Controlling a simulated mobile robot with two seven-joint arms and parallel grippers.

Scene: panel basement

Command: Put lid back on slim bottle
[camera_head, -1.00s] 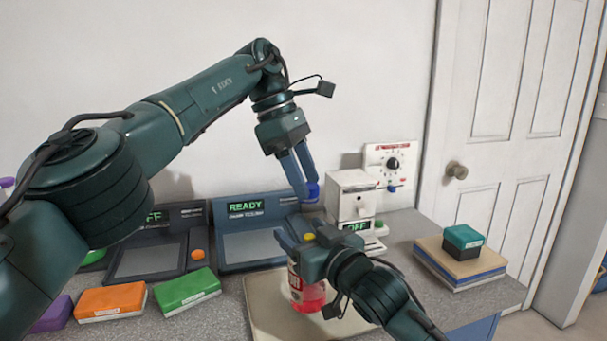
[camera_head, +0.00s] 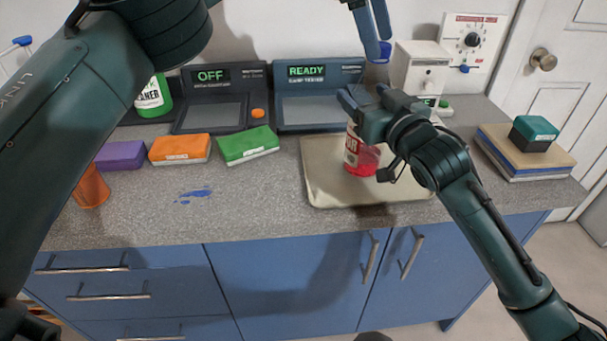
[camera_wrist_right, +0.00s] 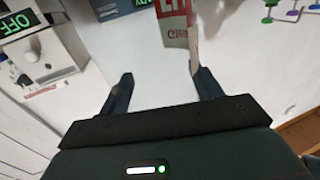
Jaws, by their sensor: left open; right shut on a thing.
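The slim bottle (camera_head: 362,158) holds pinkish-red liquid and has a red-and-white label. It stands upright over the beige tray, its top hidden by my right gripper (camera_head: 357,103). My right gripper is shut on it. In the right wrist view a red-and-white label (camera_wrist_right: 178,22) shows beyond my right gripper's fingers (camera_wrist_right: 163,77). My left gripper (camera_head: 376,40) is above and slightly right of the right one, pointing down.
The beige tray (camera_head: 320,188) lies on the grey counter (camera_head: 250,210). Behind are the READY unit (camera_head: 319,108), the OFF unit (camera_head: 212,116) and a white machine (camera_head: 421,68). Orange (camera_head: 180,149) and green (camera_head: 247,146) blocks lie left. Stacked boards (camera_head: 525,155) lie right.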

